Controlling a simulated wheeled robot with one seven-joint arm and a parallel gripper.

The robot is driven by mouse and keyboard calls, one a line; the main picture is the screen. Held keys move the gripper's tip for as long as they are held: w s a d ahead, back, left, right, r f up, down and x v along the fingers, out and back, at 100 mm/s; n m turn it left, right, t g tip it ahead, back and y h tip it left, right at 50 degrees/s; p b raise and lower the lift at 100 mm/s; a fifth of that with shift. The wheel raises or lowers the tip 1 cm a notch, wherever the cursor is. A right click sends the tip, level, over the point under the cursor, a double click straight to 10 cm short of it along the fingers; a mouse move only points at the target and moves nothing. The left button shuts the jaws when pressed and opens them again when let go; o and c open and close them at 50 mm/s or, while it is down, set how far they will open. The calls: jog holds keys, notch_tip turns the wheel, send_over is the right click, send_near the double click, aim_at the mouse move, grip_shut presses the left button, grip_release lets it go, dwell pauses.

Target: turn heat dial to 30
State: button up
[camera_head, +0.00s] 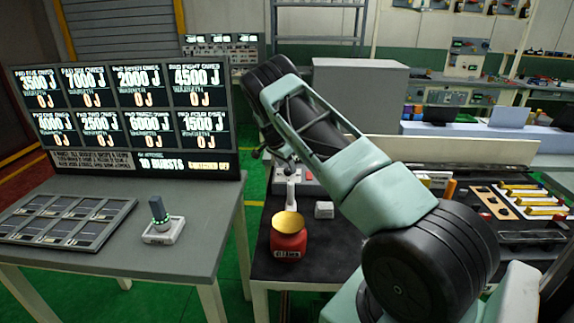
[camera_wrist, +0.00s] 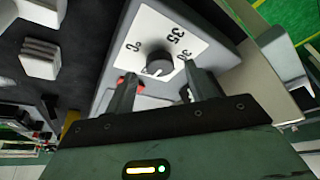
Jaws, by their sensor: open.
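The heat dial (camera_wrist: 158,63) is a dark round knob on a white plate (camera_wrist: 145,30), set on a grey box, in the wrist view. Numbers are printed around it; 35 reads at the top, one at the right looks like 30, and the left one is unclear. A pale mark shows on the knob's lower side. My gripper (camera_wrist: 160,74) is open, with one finger to each side below the dial. It holds nothing, and contact with the knob cannot be told. In the head view the grey box (camera_head: 312,182) is partly hidden by my arm, and the dial is not visible.
A red scale with a yellow bowl (camera_head: 289,222) and a small grey block (camera_head: 324,209) stand on the dark table. A display board (camera_head: 125,120) and a grey table (camera_head: 95,190) are at left. A tool board (camera_head: 518,198) lies at right.

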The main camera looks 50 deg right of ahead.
jog(key=shift+x, duration=1.1)
jog(key=c, duration=1)
